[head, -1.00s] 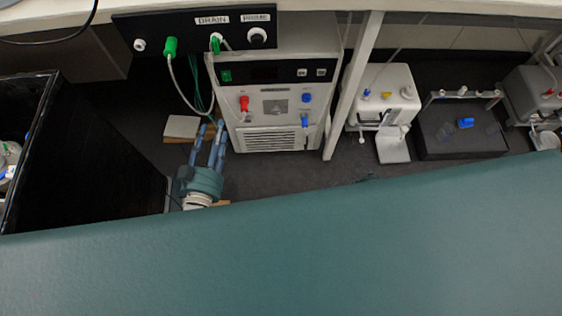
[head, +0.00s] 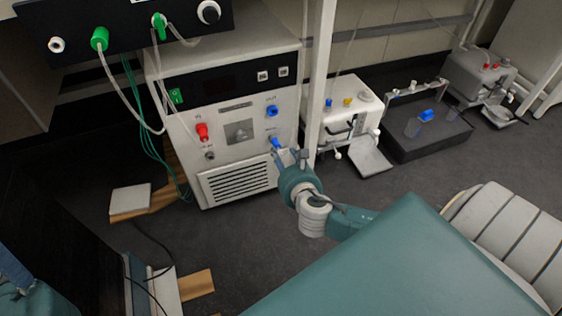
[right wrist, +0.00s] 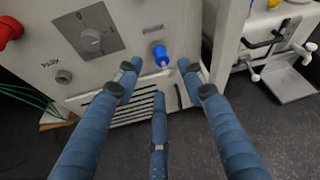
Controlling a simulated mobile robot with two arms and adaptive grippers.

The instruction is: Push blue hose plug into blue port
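The blue hose plug (head: 277,143) sits at the lower right socket of the white machine's front, tilted downward. It also shows in the right wrist view (right wrist: 160,55), just beyond my fingertips. A second blue fitting, the port marked OUT (head: 271,111), is above it on the same panel. My right gripper (head: 288,156) is close below the plug. In the right wrist view its blue fingers (right wrist: 158,80) are spread, with the plug ahead between the upper two and apparently not gripped. At the lower left of the head view, a blue and teal part (head: 15,280) may be my left gripper, cut off.
The white machine (head: 232,120) also carries a red plug (head: 202,131). A white post (head: 318,80) stands close to its right. A white pump unit (head: 352,105) and a dark shaker tray (head: 430,140) stand farther right. Green hoses hang at the left.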

